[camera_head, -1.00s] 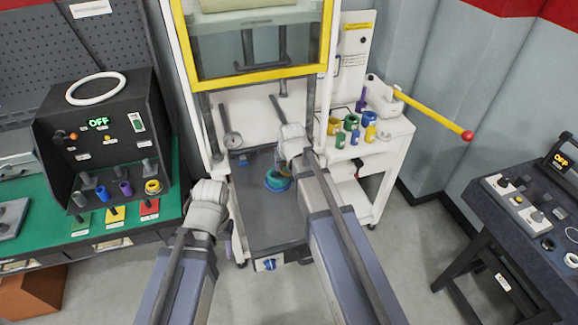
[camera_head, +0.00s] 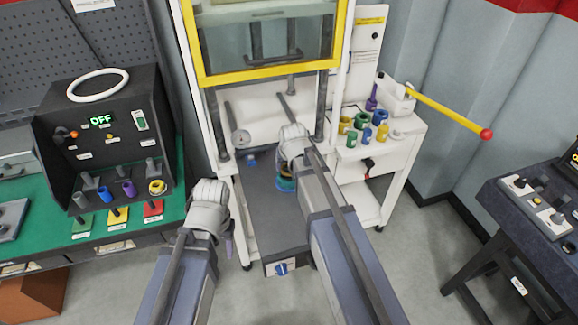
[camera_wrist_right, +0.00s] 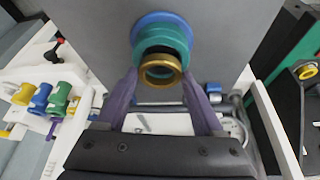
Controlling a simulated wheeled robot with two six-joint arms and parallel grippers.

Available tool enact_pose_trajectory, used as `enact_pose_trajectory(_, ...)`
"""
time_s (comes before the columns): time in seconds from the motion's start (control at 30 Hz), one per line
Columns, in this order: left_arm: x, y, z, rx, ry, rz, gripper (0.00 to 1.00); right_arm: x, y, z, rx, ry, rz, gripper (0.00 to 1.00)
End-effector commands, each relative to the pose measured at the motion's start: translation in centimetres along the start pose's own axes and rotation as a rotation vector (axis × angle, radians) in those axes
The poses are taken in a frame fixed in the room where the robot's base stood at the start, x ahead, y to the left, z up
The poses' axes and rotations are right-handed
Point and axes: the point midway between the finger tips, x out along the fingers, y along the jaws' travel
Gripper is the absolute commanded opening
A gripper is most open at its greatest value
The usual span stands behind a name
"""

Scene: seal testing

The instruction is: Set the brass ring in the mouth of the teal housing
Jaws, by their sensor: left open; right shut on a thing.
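The teal housing (camera_head: 286,185) stands on the grey press bed (camera_head: 262,225), partly hidden behind my right arm in the head view. In the right wrist view the housing (camera_wrist_right: 163,38) stands upright on a blue round base (camera_wrist_right: 160,18). My right gripper (camera_wrist_right: 161,76) is shut on the brass ring (camera_wrist_right: 161,80), with one purple finger on each side. The ring overlaps the housing's mouth in that view; I cannot tell whether it is above it or inside it. My left gripper (camera_head: 229,245) is open and empty, left of the bed, its fingers pointing down.
A yellow-framed guard (camera_head: 265,72) hangs above the bed between the posts. A white side cart (camera_head: 405,135) at right carries several coloured cylinders and a lever with a yellow handle (camera_head: 440,106). A black test box (camera_head: 105,150) stands on the green bench at left.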

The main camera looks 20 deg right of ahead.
Motion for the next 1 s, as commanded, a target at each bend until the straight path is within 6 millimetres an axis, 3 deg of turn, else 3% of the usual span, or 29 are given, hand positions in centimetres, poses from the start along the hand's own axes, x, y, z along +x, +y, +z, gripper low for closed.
enact_pose_trajectory(1.0, 0.72, 0.07, -0.04, 0.000, 0.000, 0.000, 0.50, 0.65, -0.01, 0.30, 0.000, 0.000, 0.000, 0.05)
